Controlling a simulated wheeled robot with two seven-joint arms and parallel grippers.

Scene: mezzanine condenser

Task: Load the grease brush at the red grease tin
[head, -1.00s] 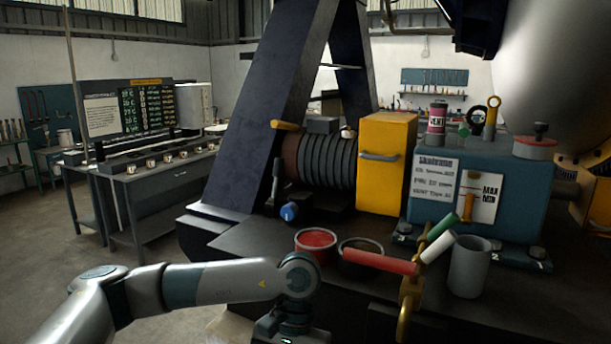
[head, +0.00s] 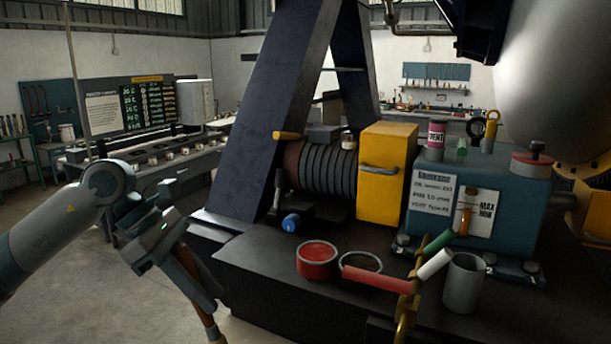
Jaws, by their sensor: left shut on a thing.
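The red grease tin (head: 317,270) stands open on the dark bench, with red grease inside. My left gripper (head: 207,300) points downward at the bench's left front edge, to the left of the tin and apart from it. It is shut on a brush with a brown wooden handle (head: 208,322), which I take to be the grease brush. The brush's lower end runs to the bottom edge of the picture, and its bristles cannot be made out. My right gripper is not in the picture.
A dark-rimmed tin (head: 361,258) stands right of the red one. Red, white and green handles (head: 434,264) stick out from a brass-coloured holder (head: 407,312) beside a grey cup (head: 463,285). A yellow box (head: 386,175) and a blue tank (head: 480,195) stand behind. The bench's front left is clear.

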